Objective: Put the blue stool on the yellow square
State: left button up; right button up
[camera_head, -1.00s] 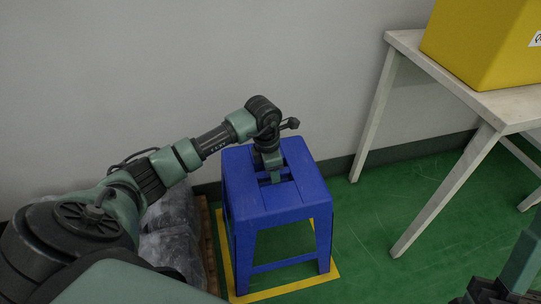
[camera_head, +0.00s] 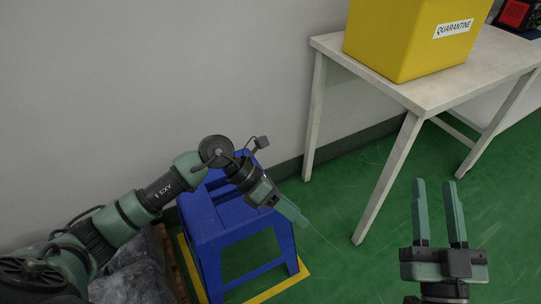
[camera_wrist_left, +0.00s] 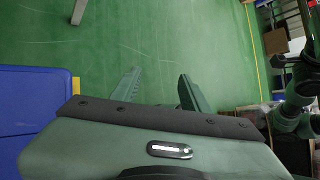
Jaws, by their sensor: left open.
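The blue stool (camera_head: 235,229) stands upright on the floor, inside the yellow square (camera_head: 280,288), a taped outline showing along its left and front sides. The rest of the outline is hidden by the stool and my arm. My left gripper (camera_head: 291,212) is open and empty, in front of the stool's upper right part and pointing down to the right. In the left wrist view its two fingers (camera_wrist_left: 158,90) are apart over bare green floor, and the blue stool (camera_wrist_left: 30,112) shows at the left. My right gripper (camera_head: 438,212) is open and empty, fingers up, right of the stool.
A white table (camera_head: 440,90) with a yellow quarantine box (camera_head: 410,40) stands right of the stool. Grey wrapped bags (camera_head: 135,270) on a wooden pallet lie left of it. A wall runs behind. Green floor is clear between stool and right gripper.

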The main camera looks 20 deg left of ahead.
pick_arm(q)
jog(key=s+d+r+n+t+h, duration=0.1)
jog(key=s+d+r+n+h, duration=0.4)
jog(key=d+r+h, duration=0.55)
jog(key=w+a+r+n+t+y, duration=0.15)
jog(key=a+r+n+t, duration=0.25)
jog(key=r+n+t, duration=0.45)
jog(key=a+r+n+t+y, duration=0.35)
jog(key=r+n+t, duration=0.25)
jog(key=n+t, duration=0.6)
jog(key=w+a+f+n+y, duration=0.1)
jog(key=a+f+n+y, duration=0.4)
jog(key=n+y, duration=0.5)
jog(key=a+n, duration=0.1)
jog(key=n, duration=0.5)
jog(key=shift+w+d+g, duration=0.1)
jog(key=shift+g, duration=0.15)
